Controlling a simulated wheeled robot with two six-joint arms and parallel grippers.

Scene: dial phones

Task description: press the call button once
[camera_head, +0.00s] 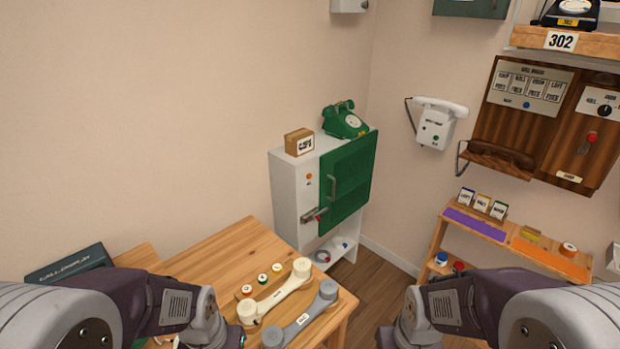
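No button can be read as the call button at this size. My two forearms enter at the bottom left and bottom right. Both grippers are below the frame edge, so their fingers are hidden.
A wooden table (215,254) holds a cream handset (275,298) and a grey handset (301,326). A white cabinet (286,196) with a green door bears a green phone (344,120). A low shelf (440,242) stands right. Floor shows between table and shelf.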

